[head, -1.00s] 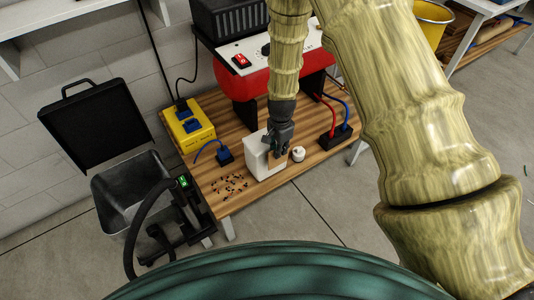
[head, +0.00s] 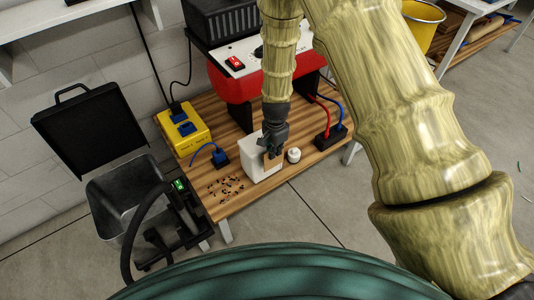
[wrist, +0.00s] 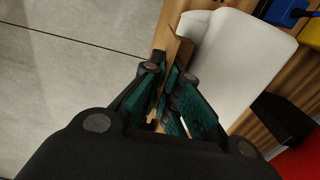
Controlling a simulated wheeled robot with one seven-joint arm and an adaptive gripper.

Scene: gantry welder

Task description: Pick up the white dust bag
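The white dust bag (head: 258,158) stands on the wooden table near its front edge. It is a pale, rounded block with a thin brown plate on one side. In the wrist view the white bag (wrist: 240,60) lies to the right of the fingers, with its brown plate (wrist: 180,48) running down between them. My gripper (head: 271,150) is at the bag's brown side, pointing down. In the wrist view my gripper (wrist: 170,78) has its teal finger pads drawn close together on either side of the plate. The contact itself is partly hidden by the fingers.
A small white round piece (head: 293,155) stands just right of the bag. A black socket block (head: 330,137) with red and blue cables, a blue plug (head: 220,157), scattered bits (head: 226,187), a yellow box (head: 183,127) and a red machine (head: 238,92) share the table (head: 240,205).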

